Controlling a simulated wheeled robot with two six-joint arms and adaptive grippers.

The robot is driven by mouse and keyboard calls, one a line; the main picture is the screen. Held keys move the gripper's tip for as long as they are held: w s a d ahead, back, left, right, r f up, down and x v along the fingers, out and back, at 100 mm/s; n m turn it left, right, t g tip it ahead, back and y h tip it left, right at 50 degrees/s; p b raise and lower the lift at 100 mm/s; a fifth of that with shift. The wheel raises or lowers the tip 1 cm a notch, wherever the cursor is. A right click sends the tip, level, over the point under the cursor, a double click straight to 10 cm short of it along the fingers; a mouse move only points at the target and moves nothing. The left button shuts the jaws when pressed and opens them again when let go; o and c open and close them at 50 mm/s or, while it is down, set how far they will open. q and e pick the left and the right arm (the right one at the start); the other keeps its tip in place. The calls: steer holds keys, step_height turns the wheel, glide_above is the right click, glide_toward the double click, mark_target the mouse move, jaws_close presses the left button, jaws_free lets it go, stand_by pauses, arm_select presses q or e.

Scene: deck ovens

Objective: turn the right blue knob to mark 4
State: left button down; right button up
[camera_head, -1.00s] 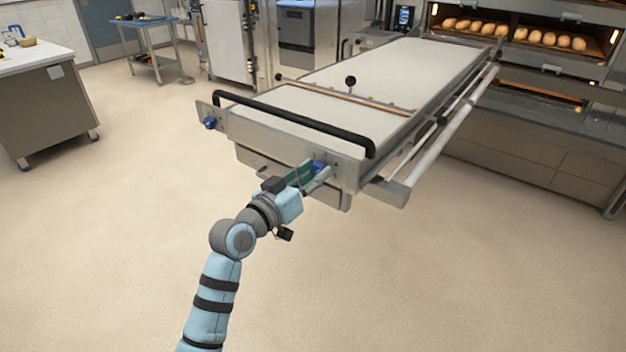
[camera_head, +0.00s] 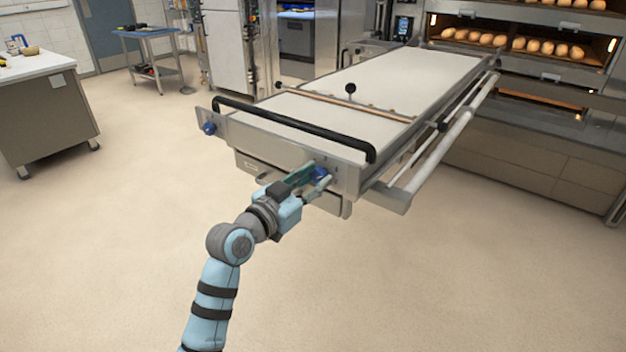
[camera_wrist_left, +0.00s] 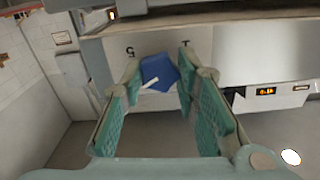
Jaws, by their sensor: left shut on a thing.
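The right blue knob (camera_head: 320,173) is on the near end panel of the long loader table (camera_head: 262,140). It also shows in the left wrist view (camera_wrist_left: 160,72), with a white pointer line slanting to the lower left of the picture. A mark like 5 stands left of it and one like 1 right of it; other marks are hidden or out of view. My left gripper (camera_head: 315,178) is shut on this knob, a green-padded finger on each side (camera_wrist_left: 160,78). My right gripper is not in view.
Another blue knob (camera_head: 209,128) is at the panel's left end. A black handle bar (camera_head: 290,125) runs above the panel. A deck oven with loaves (camera_head: 520,45) stands at the back right. The floor left of the loader is clear.

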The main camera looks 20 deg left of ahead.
arm_select(q)
steer(key=shift+f, duration=0.15)
steer(key=c, duration=1.2)
jaws_free()
steer(key=shift+a, duration=0.1)
steer(key=v, duration=1.1)
steer(key=shift+s, duration=0.4)
steer(key=shift+a, duration=0.1)
